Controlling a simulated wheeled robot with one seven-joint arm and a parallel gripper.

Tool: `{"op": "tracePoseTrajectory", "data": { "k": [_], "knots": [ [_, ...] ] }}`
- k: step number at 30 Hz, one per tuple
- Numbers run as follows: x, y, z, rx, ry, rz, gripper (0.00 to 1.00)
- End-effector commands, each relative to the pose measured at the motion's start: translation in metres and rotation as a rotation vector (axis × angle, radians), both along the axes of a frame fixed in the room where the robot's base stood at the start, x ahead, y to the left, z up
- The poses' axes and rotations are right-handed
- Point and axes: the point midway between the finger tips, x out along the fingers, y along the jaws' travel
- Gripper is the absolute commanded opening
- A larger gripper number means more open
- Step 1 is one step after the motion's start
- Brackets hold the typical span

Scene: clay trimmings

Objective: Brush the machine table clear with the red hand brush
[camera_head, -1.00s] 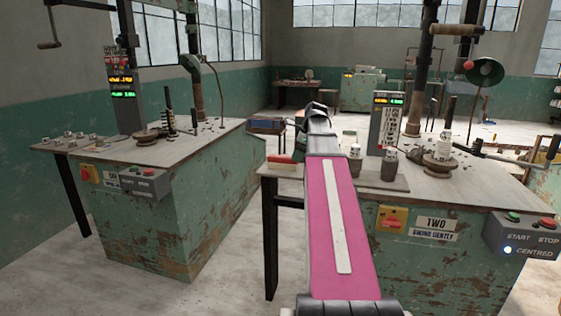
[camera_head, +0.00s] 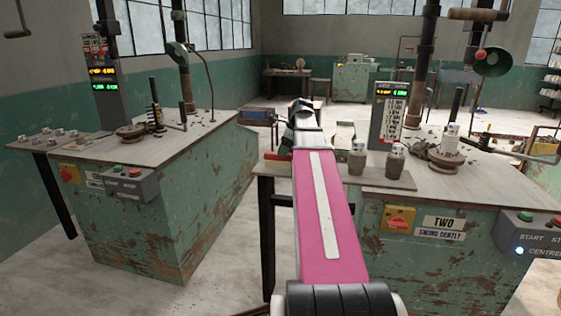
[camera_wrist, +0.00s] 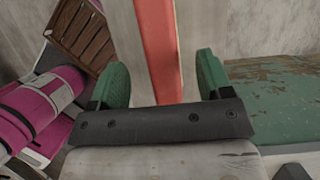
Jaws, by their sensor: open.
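The red hand brush lies at the left end of the machine table (camera_head: 450,198) marked TWO. Only a bit of its red handle (camera_head: 270,156) shows past my arm. In the wrist view the red handle (camera_wrist: 160,45) runs between the green fingertips of my gripper (camera_wrist: 164,78), with gaps on both sides. My gripper is open and is not closed on the handle. In the head view my gripper (camera_head: 287,138) is at the table's left end, partly hidden by my arm. The bristles are hidden. Dark bits on the table are too small to make out clearly.
Two capped containers (camera_head: 357,158) stand on a board (camera_head: 385,180) right of my arm. A post with a display (camera_head: 388,115) and a round wheel assembly (camera_head: 445,155) stand behind. A second machine (camera_head: 165,205) stands left, with a floor gap between.

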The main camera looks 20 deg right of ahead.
Motion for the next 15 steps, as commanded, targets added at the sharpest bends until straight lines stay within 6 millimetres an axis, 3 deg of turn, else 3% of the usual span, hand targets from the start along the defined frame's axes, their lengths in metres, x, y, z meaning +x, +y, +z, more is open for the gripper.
{"op": "tracePoseTrajectory", "data": {
  "k": [15],
  "knots": [
    [0.014, 0.019, -0.046, 0.0, 0.0, 0.0, 0.72]
  ]
}}
